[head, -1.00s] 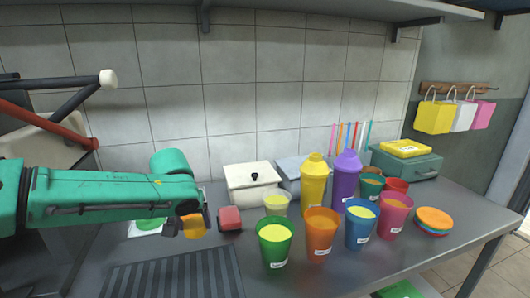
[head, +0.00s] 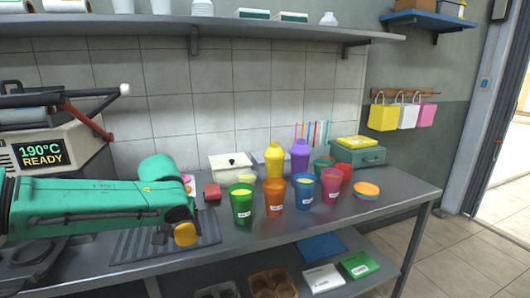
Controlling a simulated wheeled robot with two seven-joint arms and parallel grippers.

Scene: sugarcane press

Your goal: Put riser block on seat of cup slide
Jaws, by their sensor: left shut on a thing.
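My left gripper (head: 172,232) comes in from the left and is shut on a small yellow-orange block (head: 186,235), which looks like the riser block. It holds the block over the right part of the dark ribbed mat; whether they touch I cannot tell. The fingers are partly hidden by my own wrist. I cannot make out the cup slide or its seat in this view. My right gripper is not in view.
A machine with a "190°C READY" display (head: 40,154) stands at left. A ribbed mat (head: 207,228) lies on the counter.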

